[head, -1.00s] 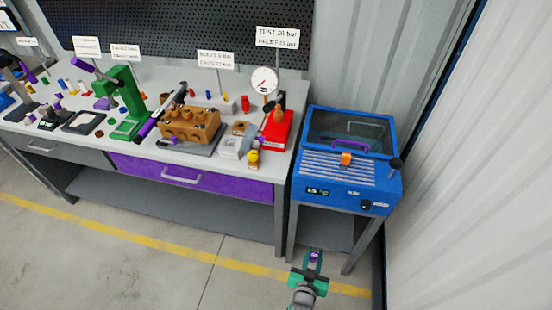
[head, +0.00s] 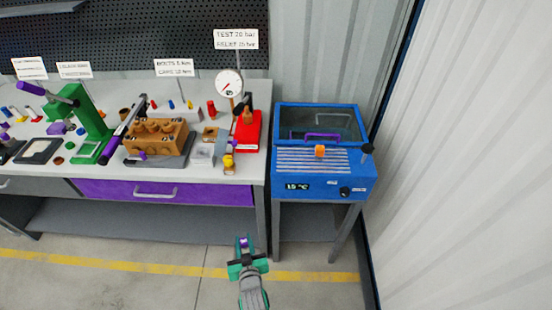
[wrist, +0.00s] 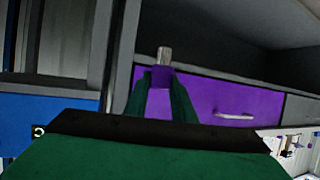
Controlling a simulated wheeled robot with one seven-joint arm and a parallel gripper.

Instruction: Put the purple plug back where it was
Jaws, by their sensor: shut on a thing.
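My gripper (head: 243,246) is shut on the purple plug (head: 243,241) and holds it in the air in front of the bench, over the floor. In the wrist view the plug (wrist: 161,76) sits between the green fingertips (wrist: 160,92), with a grey shank pointing up and away. The brown pump block (head: 156,141) stands on a grey plate on the bench, with several round parts on top and a small purple piece (head: 142,155) at its front. Which spot the plug came from cannot be told.
The bench top (head: 212,177) is crowded: a green press (head: 91,124), a red stand (head: 247,131), a gauge (head: 229,83) and small parts. A purple drawer (head: 180,191) is closed below. A blue machine (head: 322,185) stands to the right. The floor in front is open.

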